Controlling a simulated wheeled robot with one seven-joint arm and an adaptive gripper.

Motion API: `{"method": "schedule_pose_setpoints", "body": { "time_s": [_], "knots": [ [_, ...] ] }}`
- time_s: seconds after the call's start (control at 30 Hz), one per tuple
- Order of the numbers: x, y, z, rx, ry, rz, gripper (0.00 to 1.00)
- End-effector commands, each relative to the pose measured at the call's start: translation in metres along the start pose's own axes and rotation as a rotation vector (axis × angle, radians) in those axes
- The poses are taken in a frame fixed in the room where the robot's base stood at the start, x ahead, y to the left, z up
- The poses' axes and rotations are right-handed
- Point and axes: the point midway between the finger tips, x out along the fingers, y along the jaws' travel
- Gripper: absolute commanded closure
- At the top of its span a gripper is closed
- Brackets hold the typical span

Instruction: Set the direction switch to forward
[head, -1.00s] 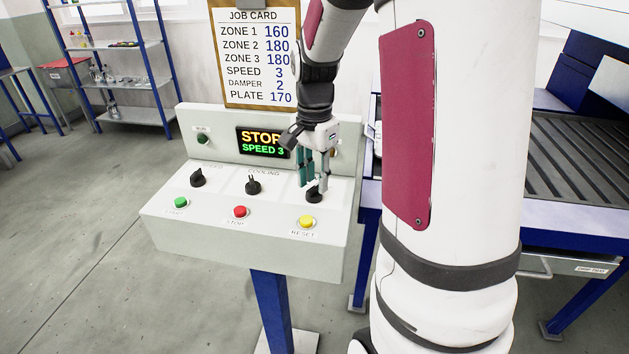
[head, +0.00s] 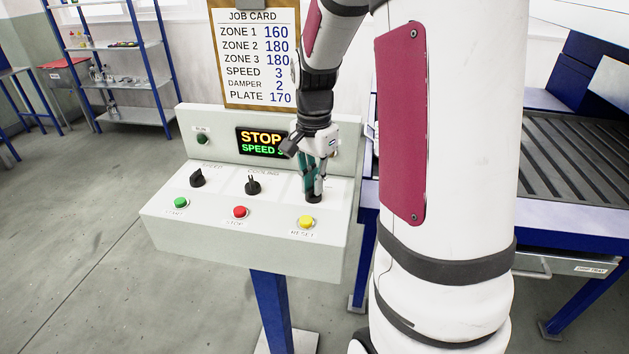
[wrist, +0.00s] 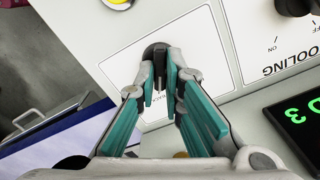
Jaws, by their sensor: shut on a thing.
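The direction switch (head: 313,197) is a black rotary knob at the right end of the white control panel's sloping face. It also shows at the fingertips in the wrist view (wrist: 153,49). My gripper (head: 314,190) reaches down from above and is shut on this knob, with its teal-padded fingers on either side. The panel display (head: 262,142) shows STOP and SPEED 3, partly hidden by my gripper.
The speed knob (head: 197,178) and cooling knob (head: 253,186) sit to the left. Green (head: 181,202), red (head: 240,212) and yellow reset (head: 306,222) buttons line the front. A job card (head: 256,60) stands behind. A blue-framed conveyor (head: 575,165) is at the right.

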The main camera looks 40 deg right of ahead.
Motion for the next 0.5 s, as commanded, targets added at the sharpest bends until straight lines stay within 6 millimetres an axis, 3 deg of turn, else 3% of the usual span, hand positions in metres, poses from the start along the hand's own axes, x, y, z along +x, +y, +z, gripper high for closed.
{"method": "schedule_pose_setpoints", "body": {
  "time_s": [0.5],
  "knots": [
    [-0.0015, 0.0006, 0.0006, -0.359, -0.001, 0.002, 1.00]
  ]
}}
